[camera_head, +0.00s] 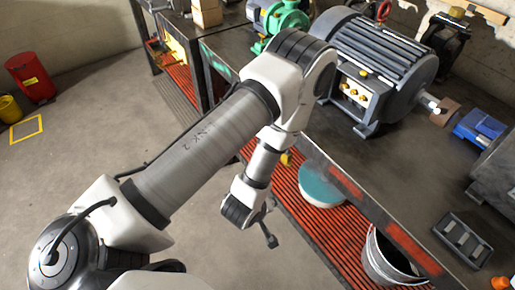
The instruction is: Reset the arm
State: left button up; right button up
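My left arm reaches in from the lower left, rises to a bent elbow in front of the workbench and folds back down. Its dark gripper (268,230) hangs near the middle of the picture, in front of the bench's lower shelf, and points downward. The fingers are small and seen from the side, so their opening is unclear. I see nothing held in it. My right gripper is not in view. A large grey motor (378,55) with a red lifting ring stands on the bench behind the elbow. A green motor or pump (279,20) stands to its left, partly hidden by the elbow.
The dark workbench (400,165) fills the right side, its front edge close to my arm. Its red slatted lower shelf (330,226) holds a teal-topped round container (321,187) and a bucket (388,262). A blue vise-like block (479,128) sits far right. Open floor (90,140) lies left.

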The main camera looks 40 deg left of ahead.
pick_arm(q)
jog(key=shift+s+a+f+m+g, duration=0.1)
jog(key=shift+s+f+m+g, duration=0.3)
jog(key=shift+s+f, duration=0.45)
jog(key=shift+r, duration=0.1)
jog(key=s+f+m+g, duration=0.2)
jog(key=s+m+g, duration=0.1)
jog(key=s+m, duration=0.2)
jog(key=s+a+f+m+g, duration=0.1)
jog(key=s+f+m+g, duration=0.1)
jog(key=s+m, duration=0.3)
jog(key=s+g, duration=0.1)
jog(key=s, duration=0.3)
jog(key=shift+f+h, duration=0.25)
jog(key=shift+h, duration=0.15)
